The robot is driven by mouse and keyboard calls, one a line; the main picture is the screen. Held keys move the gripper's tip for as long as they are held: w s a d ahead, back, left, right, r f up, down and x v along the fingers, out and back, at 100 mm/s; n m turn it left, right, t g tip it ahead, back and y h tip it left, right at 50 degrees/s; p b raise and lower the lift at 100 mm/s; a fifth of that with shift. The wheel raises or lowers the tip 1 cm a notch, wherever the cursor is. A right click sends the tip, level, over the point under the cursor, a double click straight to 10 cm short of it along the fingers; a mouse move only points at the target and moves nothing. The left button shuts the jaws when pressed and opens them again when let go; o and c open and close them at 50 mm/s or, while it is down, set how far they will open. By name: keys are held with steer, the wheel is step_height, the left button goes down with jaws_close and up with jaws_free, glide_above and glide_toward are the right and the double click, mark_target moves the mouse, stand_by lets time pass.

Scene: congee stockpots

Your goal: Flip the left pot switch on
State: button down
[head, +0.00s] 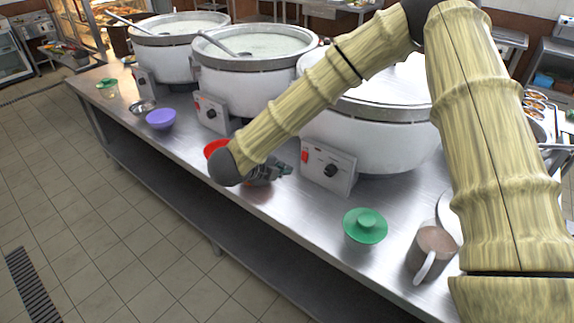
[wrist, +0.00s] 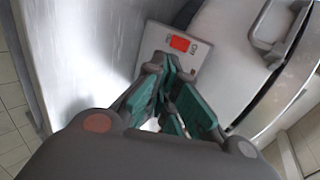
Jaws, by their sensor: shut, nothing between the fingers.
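Three white stockpots stand in a row on the steel counter. The left pot (head: 165,62) is farthest away, with a small control box (head: 146,83) on its front; its switch is too small to read. The middle pot's box (head: 211,113) and the right pot's box (head: 329,168) each have a red switch and a dark knob. My gripper (head: 287,168) is shut and empty, just left of the right pot's box. The wrist view shows its fingertips (wrist: 172,66) close below a red switch (wrist: 180,44) on a white box; contact cannot be told.
A purple bowl (head: 160,119) and a metal bowl (head: 142,106) sit along the counter's front. A red bowl (head: 214,147) is partly behind my arm. Ladles rest in the left and middle pots.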

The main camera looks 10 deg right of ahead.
steer(key=p, duration=0.3)
glide_toward(309, 161)
step_height(309, 161, down, 4)
steer(key=w+d, duration=0.2)
steer(key=shift+w+d, duration=0.45)
steer(key=shift+d, duration=0.3)
steer(key=shift+f, duration=0.1)
steer(key=shift+w+d+f+b, duration=0.1)
steer(key=shift+f+b, duration=0.05)
steer(key=shift+b, duration=0.2)
steer(key=shift+d+h, duration=0.1)
steer(key=shift+h, duration=0.2)
steer(key=shift+r, duration=0.3)
